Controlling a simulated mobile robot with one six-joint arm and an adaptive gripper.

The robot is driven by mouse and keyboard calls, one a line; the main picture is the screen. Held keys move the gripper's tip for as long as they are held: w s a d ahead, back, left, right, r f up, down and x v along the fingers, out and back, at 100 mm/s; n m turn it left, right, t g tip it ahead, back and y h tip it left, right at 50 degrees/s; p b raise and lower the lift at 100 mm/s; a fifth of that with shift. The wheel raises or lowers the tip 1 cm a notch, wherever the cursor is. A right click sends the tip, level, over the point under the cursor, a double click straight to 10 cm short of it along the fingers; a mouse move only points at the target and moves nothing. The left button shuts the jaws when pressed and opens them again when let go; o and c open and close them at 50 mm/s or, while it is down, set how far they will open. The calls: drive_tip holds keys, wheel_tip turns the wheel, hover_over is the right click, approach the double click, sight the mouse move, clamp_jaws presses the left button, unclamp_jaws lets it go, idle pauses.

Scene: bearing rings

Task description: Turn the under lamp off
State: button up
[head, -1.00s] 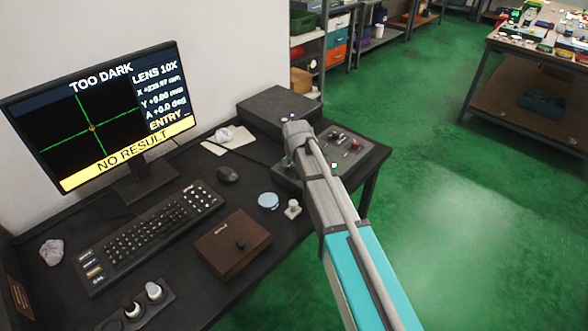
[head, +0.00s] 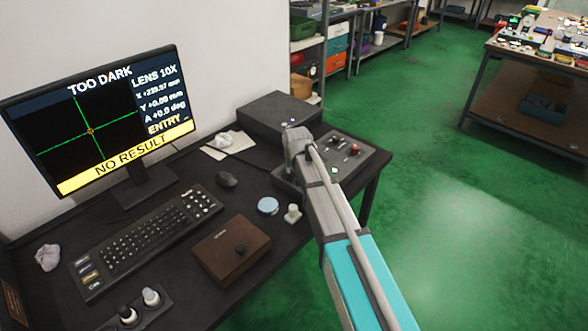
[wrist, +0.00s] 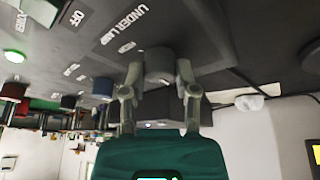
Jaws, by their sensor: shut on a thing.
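In the wrist view my gripper (wrist: 158,80) has its two fingers on either side of a grey round knob (wrist: 158,62) and is shut on it. The knob sits on a dark panel beside the printed words "UNDER LAMP" (wrist: 124,24); an "OFF" mark shows further left. In the head view the dark control panel (head: 368,160) lies at the desk's right end, and my arm hides the knob and my fingers. The monitor (head: 100,115) reads "TOO DARK" and "NO RESULT".
A red knob (head: 355,150) and a lit green lamp (head: 334,170) are on the panel. A dark box (head: 278,112) stands behind it. Green floor is open to the right.

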clamp_jaws()
drive_tip(key=shift+n, duration=0.5)
drive_tip(key=o, duration=0.8)
unclamp_jaws()
drive_tip(key=shift+m, duration=0.3)
drive_tip(key=shift+r, duration=0.25)
drive_tip(key=p+v, duration=1.2)
drive_tip(key=v, duration=0.1)
drive_tip(key=shift+r+p, duration=0.2)
drive_tip(key=shift+p, duration=0.2)
